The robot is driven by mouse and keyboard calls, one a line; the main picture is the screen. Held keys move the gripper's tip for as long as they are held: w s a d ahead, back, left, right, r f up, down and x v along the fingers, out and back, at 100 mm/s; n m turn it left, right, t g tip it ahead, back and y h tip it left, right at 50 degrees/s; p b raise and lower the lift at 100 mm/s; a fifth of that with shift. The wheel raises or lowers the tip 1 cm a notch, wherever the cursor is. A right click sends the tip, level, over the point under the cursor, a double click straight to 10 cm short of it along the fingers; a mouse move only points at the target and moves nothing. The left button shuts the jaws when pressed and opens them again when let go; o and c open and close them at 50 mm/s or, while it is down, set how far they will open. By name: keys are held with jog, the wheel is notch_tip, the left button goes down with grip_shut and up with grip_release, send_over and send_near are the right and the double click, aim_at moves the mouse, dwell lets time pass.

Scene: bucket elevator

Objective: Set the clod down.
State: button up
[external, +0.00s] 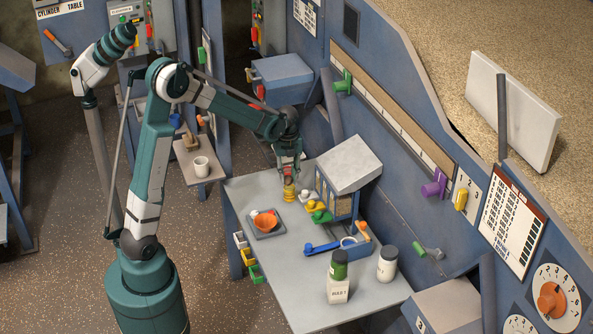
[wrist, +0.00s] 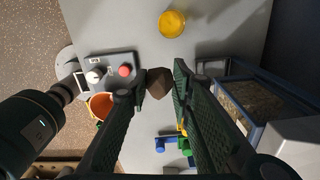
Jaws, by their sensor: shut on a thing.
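The clod (wrist: 158,82) is a small brown lump between the fingertips in the wrist view. My gripper (wrist: 160,84) is shut on it. In the external view my gripper (external: 288,168) hangs over the back of the grey table (external: 290,295), fingers down. The clod cannot be made out there. A yellow round container (external: 289,190) stands right below or just in front of the gripper; in the wrist view (wrist: 172,23) it lies off to one side of the fingertips. The wrist view shows the clod apart from that container; its height above the table is hard to tell.
A blue-framed bin with a grey lid (external: 349,163) stands close right of the gripper.

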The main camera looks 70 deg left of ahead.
jog(key=d+m, duration=0.2)
jog(key=d, duration=1.2)
jog(key=m, duration=0.4)
send_over(311, 279)
notch_tip(311, 279, down, 4)
jog(key=shift+f+b, duration=0.3)
jog(key=shift+f, duration=0.4)
jog(key=shift+f, duration=0.1)
jog(key=shift+f+b, duration=0.55)
jog(key=shift+f, duration=2.45)
jog(key=shift+f+b, duration=0.35)
jog(key=shift+f, duration=1.5)
